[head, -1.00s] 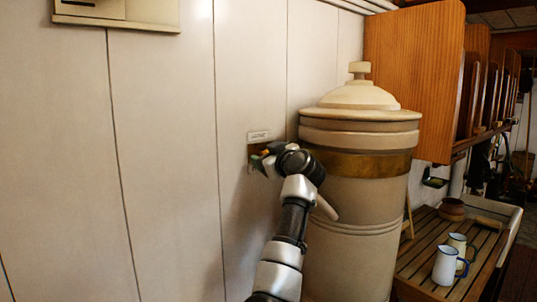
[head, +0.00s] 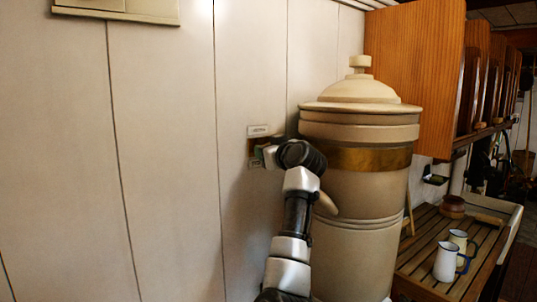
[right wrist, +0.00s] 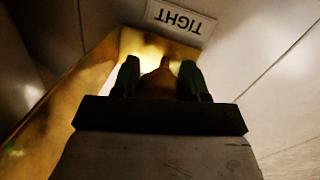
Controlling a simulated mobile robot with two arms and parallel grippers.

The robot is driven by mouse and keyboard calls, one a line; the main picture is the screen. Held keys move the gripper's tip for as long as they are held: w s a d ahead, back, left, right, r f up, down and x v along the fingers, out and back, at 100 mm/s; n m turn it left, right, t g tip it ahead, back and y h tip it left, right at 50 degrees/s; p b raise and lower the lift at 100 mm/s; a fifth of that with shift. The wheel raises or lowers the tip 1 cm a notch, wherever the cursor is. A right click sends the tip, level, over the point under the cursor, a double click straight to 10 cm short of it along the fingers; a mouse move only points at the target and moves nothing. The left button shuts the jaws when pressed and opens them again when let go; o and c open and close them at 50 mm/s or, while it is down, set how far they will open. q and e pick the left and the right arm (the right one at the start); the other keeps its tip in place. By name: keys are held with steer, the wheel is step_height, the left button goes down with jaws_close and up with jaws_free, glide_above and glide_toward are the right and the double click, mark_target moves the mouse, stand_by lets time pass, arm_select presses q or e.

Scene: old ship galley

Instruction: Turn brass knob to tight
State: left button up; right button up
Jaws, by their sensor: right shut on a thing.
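The brass knob (right wrist: 158,82) shows in the right wrist view, between the two dark green fingers of my right gripper (right wrist: 160,76), which is shut on it. The knob sits in front of a brass plate (right wrist: 108,66) on the wall. A small label reading TIGHT (right wrist: 180,18) appears upside down just beyond the plate's edge. In the head view my right gripper (head: 262,155) is at the wall just below the small label plate (head: 258,130); my wrist hides most of the brass plate, and the knob cannot be made out there. My left gripper is not in view.
A large cream cylinder with a brass band (head: 368,159) stands close to the right of my right wrist. A slatted counter (head: 428,240) with white jugs (head: 446,262) and a brown pot (head: 452,206) is further right.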

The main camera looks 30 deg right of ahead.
steer(key=shift+f+m, duration=0.1)
steer(key=shift+m, duration=0.7)
steer(key=m, duration=0.2)
steer(key=shift+m+g+y, duration=0.3)
steer(key=m, duration=0.3)
steer(key=m+p, duration=0.1)
steer(key=m, duration=0.1)
steer(key=shift+m+g+y, duration=0.3)
steer(key=shift+m+y, duration=0.1)
steer(key=m+y, duration=0.1)
steer(key=m, duration=0.3)
steer(key=shift+a+m, duration=0.15)
steer(key=shift+m, duration=0.15)
steer(key=m+y, duration=0.1)
steer(key=m, duration=0.3)
steer(key=shift+m, duration=0.3)
steer(key=o, duration=0.9)
